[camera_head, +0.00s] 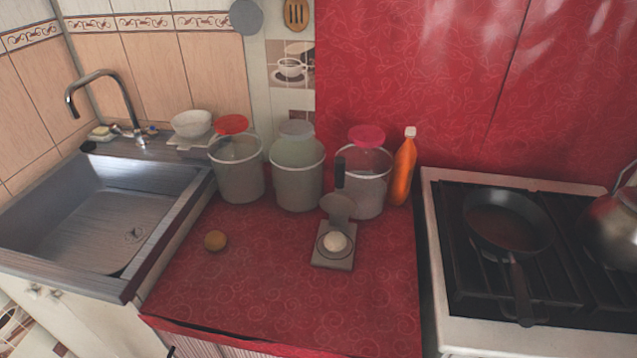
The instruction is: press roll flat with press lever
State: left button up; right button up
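The press (328,260) stands on the red counter in front of the buckets, with a grey square base. Its round upper plate (338,206) is raised and tilted back. Its dark lever (339,172) points up, in front of the right bucket. A pale round roll (335,241) sits on the press's round lower plate. A second, brown round roll or ball (215,240) lies on the counter to the left of the press. Neither of my grippers is in view.
Three buckets (297,185) with lids on top and an orange bottle (403,168) stand behind the press. A sink (110,215) is at the left. A stove (560,335) with a pan (508,222) and kettle (612,230) is at the right. The front counter is clear.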

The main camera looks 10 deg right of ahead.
aim_at(337, 204)
jog(key=k+l+u, duration=0.15)
jog(key=l+u, duration=0.35)
jog(key=k+l+u, duration=0.25)
jog(key=u, duration=0.25)
